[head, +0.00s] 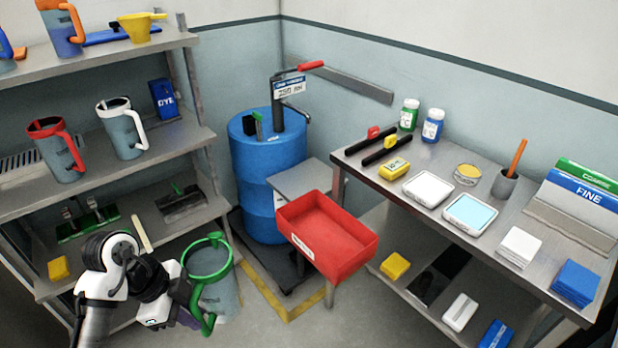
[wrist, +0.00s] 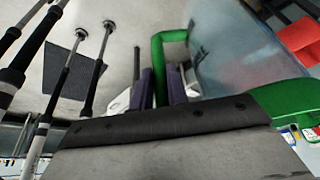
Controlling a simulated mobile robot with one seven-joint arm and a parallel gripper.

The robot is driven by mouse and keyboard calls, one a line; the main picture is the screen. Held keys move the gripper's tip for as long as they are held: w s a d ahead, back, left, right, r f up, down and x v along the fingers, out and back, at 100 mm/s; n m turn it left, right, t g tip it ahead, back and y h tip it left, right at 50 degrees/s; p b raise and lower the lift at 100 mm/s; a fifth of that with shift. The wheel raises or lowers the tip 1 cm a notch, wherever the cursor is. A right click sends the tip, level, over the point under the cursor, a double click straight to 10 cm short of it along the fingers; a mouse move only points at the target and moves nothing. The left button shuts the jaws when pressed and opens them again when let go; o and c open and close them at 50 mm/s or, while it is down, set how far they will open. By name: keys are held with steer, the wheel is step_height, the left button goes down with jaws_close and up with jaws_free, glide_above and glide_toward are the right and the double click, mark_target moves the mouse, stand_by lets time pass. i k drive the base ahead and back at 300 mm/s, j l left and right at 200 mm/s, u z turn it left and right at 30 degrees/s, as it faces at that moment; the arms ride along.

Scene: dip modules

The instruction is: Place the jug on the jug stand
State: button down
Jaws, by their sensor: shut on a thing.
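The jug (head: 217,298) is a translucent grey vessel with a green rim and green handle, low in front of the shelves in the head view. My gripper (head: 186,312) is at its left, near the handle. In the wrist view the green handle (wrist: 157,48) stands between the two dark fingers of my gripper (wrist: 163,82), which is shut on it. The jug's body (wrist: 235,50) fills the right of that view. A grey platform (head: 292,183) below the blue drum's tap looks like the jug stand, though none is labelled. Nothing stands on its visible top.
The blue drum (head: 262,160) stands behind the platform. A red tray (head: 335,250) juts out in front of it. Shelves (head: 185,208) with other jugs, including a white-rimmed one (head: 120,140), are at left. A cluttered workbench (head: 415,210) is at right. Some floor between is clear.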

mark_target(308, 184)
steer(key=i+l, duration=0.15)
steer(key=i, duration=0.45)
steer(key=i+l, duration=0.15)
steer(key=i, duration=0.45)
steer(key=i+l, duration=0.2)
steer(key=i, duration=0.45)
